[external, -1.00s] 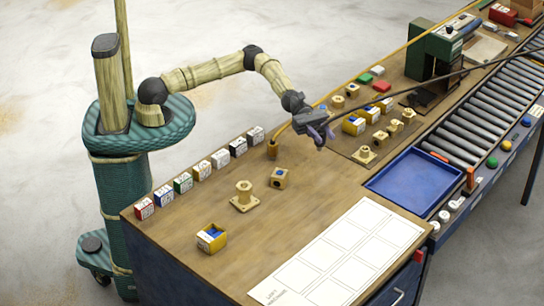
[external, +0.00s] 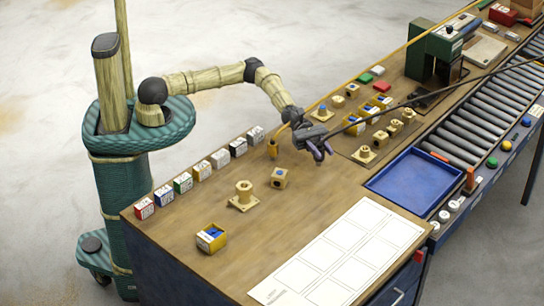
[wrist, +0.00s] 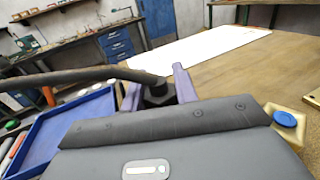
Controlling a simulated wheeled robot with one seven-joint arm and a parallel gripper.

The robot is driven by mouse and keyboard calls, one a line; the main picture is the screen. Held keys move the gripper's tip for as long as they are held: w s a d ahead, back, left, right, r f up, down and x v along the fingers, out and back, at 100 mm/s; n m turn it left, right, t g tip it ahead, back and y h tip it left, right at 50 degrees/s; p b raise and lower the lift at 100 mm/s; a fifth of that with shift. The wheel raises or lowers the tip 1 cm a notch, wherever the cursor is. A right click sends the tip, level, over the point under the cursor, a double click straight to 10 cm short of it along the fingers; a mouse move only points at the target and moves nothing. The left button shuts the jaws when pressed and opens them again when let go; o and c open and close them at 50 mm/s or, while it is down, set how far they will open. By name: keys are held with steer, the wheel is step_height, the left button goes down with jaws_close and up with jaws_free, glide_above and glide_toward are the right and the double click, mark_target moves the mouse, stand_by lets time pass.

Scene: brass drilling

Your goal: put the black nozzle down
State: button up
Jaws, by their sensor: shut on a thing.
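The black nozzle (wrist: 158,92) sits between the purple fingers of my gripper (wrist: 160,90) in the wrist view. My gripper is shut on it, and a dark hose (wrist: 75,76) runs off from it to the left. In the external view my gripper (external: 318,154) is over the wooden bench (external: 315,195), left of the blue tray. The nozzle is too small and hidden to make out there. The hose (external: 430,96) stretches from my gripper to the upper right. I cannot tell how high the nozzle is above the bench.
A blue tray (external: 415,180) lies to the right, beside a roller conveyor (external: 490,110). A white sheet with a grid (external: 345,250) lies in front.

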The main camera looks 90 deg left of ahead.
mark_target(321, 161)
steer(key=shift+f, duration=1.8)
steer(key=shift+f, duration=0.1)
steer(key=shift+f, duration=0.15)
steer(key=o, duration=1.1)
steer(key=shift+c, duration=0.2)
